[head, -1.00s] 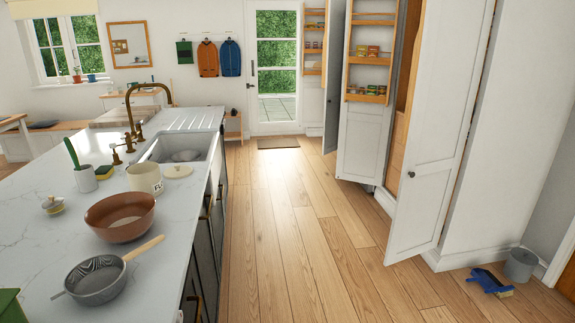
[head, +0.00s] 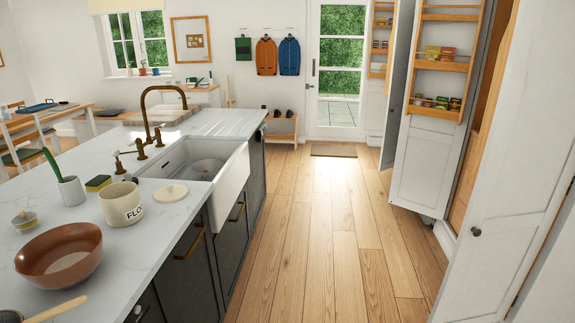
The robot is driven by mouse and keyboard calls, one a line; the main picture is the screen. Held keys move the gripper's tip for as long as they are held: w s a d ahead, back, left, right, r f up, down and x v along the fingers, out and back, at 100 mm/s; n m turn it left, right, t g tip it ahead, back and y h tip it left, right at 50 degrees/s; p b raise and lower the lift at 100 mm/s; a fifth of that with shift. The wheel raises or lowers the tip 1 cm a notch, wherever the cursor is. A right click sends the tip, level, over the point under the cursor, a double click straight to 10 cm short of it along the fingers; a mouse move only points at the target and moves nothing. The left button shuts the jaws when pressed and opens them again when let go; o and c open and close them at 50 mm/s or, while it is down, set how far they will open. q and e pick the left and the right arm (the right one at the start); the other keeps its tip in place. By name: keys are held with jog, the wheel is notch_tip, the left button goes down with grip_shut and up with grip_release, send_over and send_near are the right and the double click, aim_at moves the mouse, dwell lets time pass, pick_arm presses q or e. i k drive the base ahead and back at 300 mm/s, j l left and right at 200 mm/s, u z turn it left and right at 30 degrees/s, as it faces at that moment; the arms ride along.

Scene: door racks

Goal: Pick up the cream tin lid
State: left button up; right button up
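The cream tin lid (head: 171,192) is a round, pale disc with a small knob. It lies flat on the white marble worktop (head: 170,233), close to the front edge and the sink. The cream tin (head: 121,204), with dark lettering on its side, stands upright just left of the lid, apart from it. The top of the tin looks uncovered. Neither of my grippers shows in the head view.
A white sink (head: 215,175) with a brass tap (head: 150,115) is behind the lid. An open white cupboard door (head: 500,190) stands right. The wooden floor (head: 322,235) between is clear.

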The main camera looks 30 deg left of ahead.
aim_at(170, 193)
jog(key=i+u, duration=0.45)
jog(key=i, duration=1.1)
jog(key=i+l+u, duration=0.15)
jog(key=i, duration=0.3)
jog(key=i+l+u, duration=0.2)
jog(key=i, duration=0.3)
jog(key=i+l+u, duration=0.15)
jog(key=i, duration=0.25)
